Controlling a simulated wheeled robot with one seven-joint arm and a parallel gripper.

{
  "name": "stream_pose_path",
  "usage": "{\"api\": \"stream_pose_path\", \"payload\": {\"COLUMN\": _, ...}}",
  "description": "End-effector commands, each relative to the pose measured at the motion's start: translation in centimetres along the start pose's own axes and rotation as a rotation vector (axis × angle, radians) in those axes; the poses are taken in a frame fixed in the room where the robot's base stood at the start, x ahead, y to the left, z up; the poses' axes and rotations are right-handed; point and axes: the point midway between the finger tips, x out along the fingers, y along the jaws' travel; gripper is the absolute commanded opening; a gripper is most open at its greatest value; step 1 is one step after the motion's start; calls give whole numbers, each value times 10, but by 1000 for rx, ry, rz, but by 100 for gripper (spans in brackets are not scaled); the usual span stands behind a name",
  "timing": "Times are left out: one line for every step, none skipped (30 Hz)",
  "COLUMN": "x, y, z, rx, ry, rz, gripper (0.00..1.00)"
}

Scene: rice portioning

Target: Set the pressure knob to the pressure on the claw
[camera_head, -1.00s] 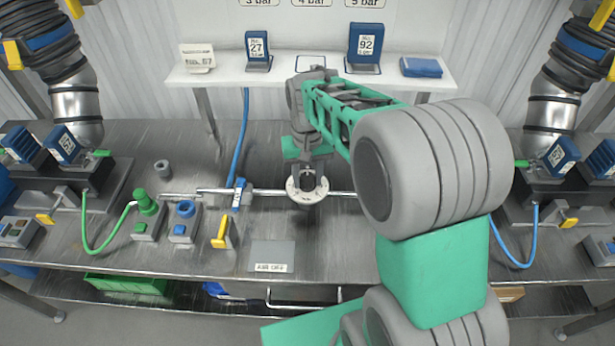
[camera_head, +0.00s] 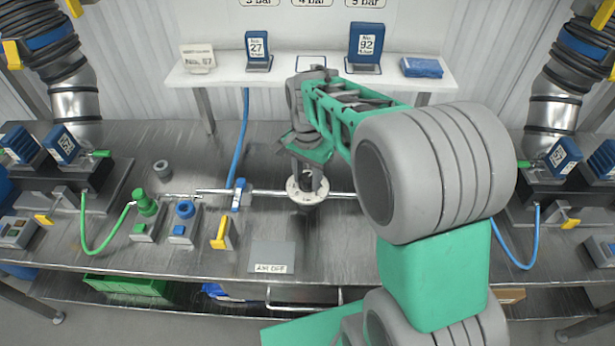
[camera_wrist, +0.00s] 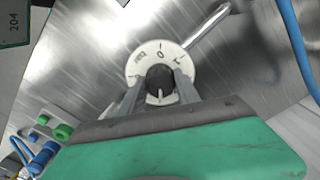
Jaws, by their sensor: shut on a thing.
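The pressure knob is a dark round knob (camera_wrist: 160,82) on a white dial (camera_wrist: 186,57) with printed marks. My gripper (camera_wrist: 158,92) has its two fingers closed on either side of the knob in the wrist view. In the head view the white dial (camera_head: 294,193) sits on the metal pipe, with my gripper (camera_head: 308,186) over it. The knob is mostly hidden by the fingers there. A white line on the knob points toward the bottom of the wrist view. I cannot tell which device is the claw.
A yellow lever (camera_head: 220,232) and a blue valve (camera_head: 239,195) stand left of the dial. An AIR OFF plate (camera_head: 271,255) lies in front. Devices numbered 27 (camera_head: 258,48) and 92 (camera_head: 365,46) stand on the rear shelf (camera_head: 225,76).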

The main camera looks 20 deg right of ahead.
Motion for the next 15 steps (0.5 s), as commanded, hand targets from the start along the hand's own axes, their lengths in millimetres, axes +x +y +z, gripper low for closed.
{"api": "stream_pose_path", "payload": {"x": -1, "y": 0, "z": 0, "rx": 11, "ry": 1, "rz": -1, "gripper": 0}}
{"api": "stream_pose_path", "payload": {"x": -1, "y": 0, "z": 0, "rx": 18, "ry": 1, "rz": -1, "gripper": 0}}
{"api": "stream_pose_path", "payload": {"x": -1, "y": 0, "z": 0, "rx": 25, "ry": 1, "rz": -1, "gripper": 0}}
{"api": "stream_pose_path", "payload": {"x": -1, "y": 0, "z": 0, "rx": 29, "ry": 1, "rz": -1, "gripper": 0}}
{"api": "stream_pose_path", "payload": {"x": -1, "y": 0, "z": 0, "rx": 33, "ry": 1, "rz": -1, "gripper": 0}}
{"api": "stream_pose_path", "payload": {"x": -1, "y": 0, "z": 0, "rx": 36, "ry": 1, "rz": -1, "gripper": 0}}
{"api": "stream_pose_path", "payload": {"x": -1, "y": 0, "z": 0, "rx": 38, "ry": 1, "rz": -1, "gripper": 0}}
{"api": "stream_pose_path", "payload": {"x": -1, "y": 0, "z": 0, "rx": 39, "ry": 1, "rz": -1, "gripper": 0}}
{"api": "stream_pose_path", "payload": {"x": -1, "y": 0, "z": 0, "rx": 40, "ry": 1, "rz": -1, "gripper": 0}}
{"api": "stream_pose_path", "payload": {"x": -1, "y": 0, "z": 0, "rx": 41, "ry": 1, "rz": -1, "gripper": 0}}
{"api": "stream_pose_path", "payload": {"x": -1, "y": 0, "z": 0, "rx": 41, "ry": 1, "rz": -1, "gripper": 0}}
{"api": "stream_pose_path", "payload": {"x": -1, "y": 0, "z": 0, "rx": 41, "ry": 1, "rz": -1, "gripper": 0}}
{"api": "stream_pose_path", "payload": {"x": -1, "y": 0, "z": 0, "rx": 41, "ry": 1, "rz": -1, "gripper": 0}}
{"api": "stream_pose_path", "payload": {"x": -1, "y": 0, "z": 0, "rx": 40, "ry": 1, "rz": -1, "gripper": 0}}
{"api": "stream_pose_path", "payload": {"x": -1, "y": 0, "z": 0, "rx": 40, "ry": 1, "rz": -1, "gripper": 0}}
